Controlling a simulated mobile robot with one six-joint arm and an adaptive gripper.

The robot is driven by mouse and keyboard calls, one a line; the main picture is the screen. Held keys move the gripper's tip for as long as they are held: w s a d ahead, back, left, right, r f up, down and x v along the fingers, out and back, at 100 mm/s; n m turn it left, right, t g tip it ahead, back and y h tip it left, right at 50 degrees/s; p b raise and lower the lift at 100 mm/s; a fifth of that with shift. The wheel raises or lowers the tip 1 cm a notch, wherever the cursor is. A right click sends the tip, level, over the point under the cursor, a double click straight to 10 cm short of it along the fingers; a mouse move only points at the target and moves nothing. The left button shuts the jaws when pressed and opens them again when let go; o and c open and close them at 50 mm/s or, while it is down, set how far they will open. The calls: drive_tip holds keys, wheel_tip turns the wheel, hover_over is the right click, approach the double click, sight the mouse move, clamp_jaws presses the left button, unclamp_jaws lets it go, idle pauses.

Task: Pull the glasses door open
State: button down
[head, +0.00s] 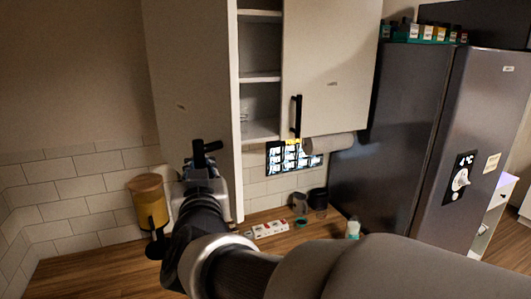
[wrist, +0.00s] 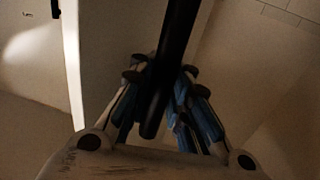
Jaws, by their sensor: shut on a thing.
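The glasses door (head: 190,80) is the pale left door of the wall cabinet. It stands swung out, with the shelves showing to its right. Its black bar handle (head: 198,149) is at the door's lower part. My gripper (head: 201,170) is at this handle, and its jaws are partly hidden by my own wrist in the head view. In the wrist view, the fingers of my gripper (wrist: 161,78) are closed around the dark handle bar (wrist: 177,35), one on each side. The pale door shows at left there.
The right cabinet door (head: 330,65) is closed, with its own black handle (head: 296,117). A dark fridge (head: 400,120) stands at right. Below are a wooden counter (head: 90,268), a yellow-brown canister (head: 148,200), a power strip (head: 270,229) and dark cups (head: 317,199).

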drive_tip(key=shift+s+a+f, duration=0.3)
drive_tip(key=shift+a, duration=0.05)
drive_tip(key=c, duration=2)
unclamp_jaws()
drive_tip(key=shift+c, duration=0.2)
drive_tip(key=shift+o, duration=1.3)
drive_tip(key=shift+s+d+r, duration=0.25)
drive_tip(key=shift+s, duration=0.15)
drive_tip(key=shift+o, duration=1.5)
drive_tip(key=shift+w+a, duration=0.15)
drive_tip(key=shift+w, duration=0.05)
drive_tip(key=v, duration=1.2)
